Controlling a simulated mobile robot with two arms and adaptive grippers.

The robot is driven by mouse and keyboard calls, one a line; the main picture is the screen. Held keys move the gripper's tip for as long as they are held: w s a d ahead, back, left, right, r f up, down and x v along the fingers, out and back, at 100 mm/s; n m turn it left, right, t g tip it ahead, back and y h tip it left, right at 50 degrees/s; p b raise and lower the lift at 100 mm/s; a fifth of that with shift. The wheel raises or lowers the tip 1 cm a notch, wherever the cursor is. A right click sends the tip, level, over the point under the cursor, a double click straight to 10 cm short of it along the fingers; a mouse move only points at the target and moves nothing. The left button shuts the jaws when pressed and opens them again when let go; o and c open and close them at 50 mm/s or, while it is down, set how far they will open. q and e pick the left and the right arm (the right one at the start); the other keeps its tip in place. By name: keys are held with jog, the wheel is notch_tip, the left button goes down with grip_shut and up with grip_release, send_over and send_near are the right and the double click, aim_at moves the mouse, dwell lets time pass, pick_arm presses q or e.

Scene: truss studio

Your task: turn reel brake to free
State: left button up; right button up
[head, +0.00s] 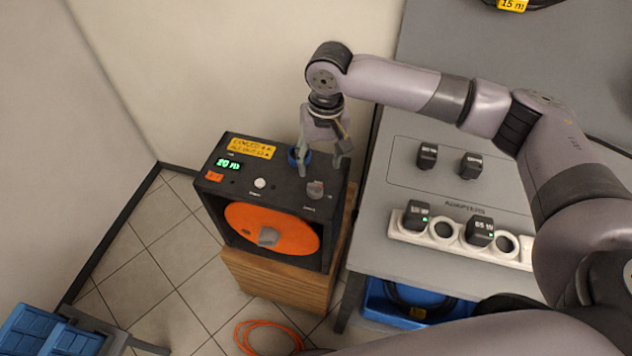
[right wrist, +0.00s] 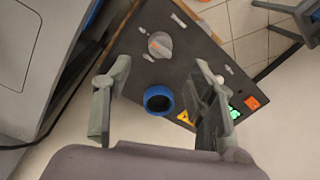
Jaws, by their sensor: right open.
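The reel unit is a dark box (head: 238,200) with an orange reel (head: 290,229) in its front. On its top panel sits a round grey knob (head: 316,189), likely the brake; it also shows in the right wrist view (right wrist: 160,45). Its pale markings are too small to read. My right gripper (head: 320,168) is open and empty, pointing down above the panel near the knob. In the right wrist view, the knob lies beyond the gap between the fingers (right wrist: 162,68), apart from both. A blue-rimmed socket (right wrist: 158,99) lies between the fingers. My left gripper is not in view.
The panel also has a white button (head: 260,183), a green display (head: 228,164) and a yellow label (head: 252,148). The box stands on a wooden cabinet (head: 275,281). A grey table with adapters (head: 480,231) stands close on the right. An orange cable (head: 268,337) lies on the floor.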

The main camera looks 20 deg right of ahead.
aim_at(316, 185)
jog(key=f, duration=0.7)
jog(key=shift+w+a+f+p, duration=0.1)
jog(key=shift+a+p, duration=0.15)
jog(key=shift+p, duration=0.05)
notch_tip(316, 185, down, 2)
jog(key=shift+w+f, duration=0.1)
jog(key=shift+f, duration=0.1)
jog(key=shift+a+f, duration=0.1)
jog(key=c, duration=0.6)
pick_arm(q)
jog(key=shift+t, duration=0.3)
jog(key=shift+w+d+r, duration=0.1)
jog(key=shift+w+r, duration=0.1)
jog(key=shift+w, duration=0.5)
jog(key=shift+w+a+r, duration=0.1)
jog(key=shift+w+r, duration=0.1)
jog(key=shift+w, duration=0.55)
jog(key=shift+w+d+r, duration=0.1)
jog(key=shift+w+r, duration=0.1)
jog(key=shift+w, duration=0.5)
pick_arm(e)
jog(key=c, duration=0.5)
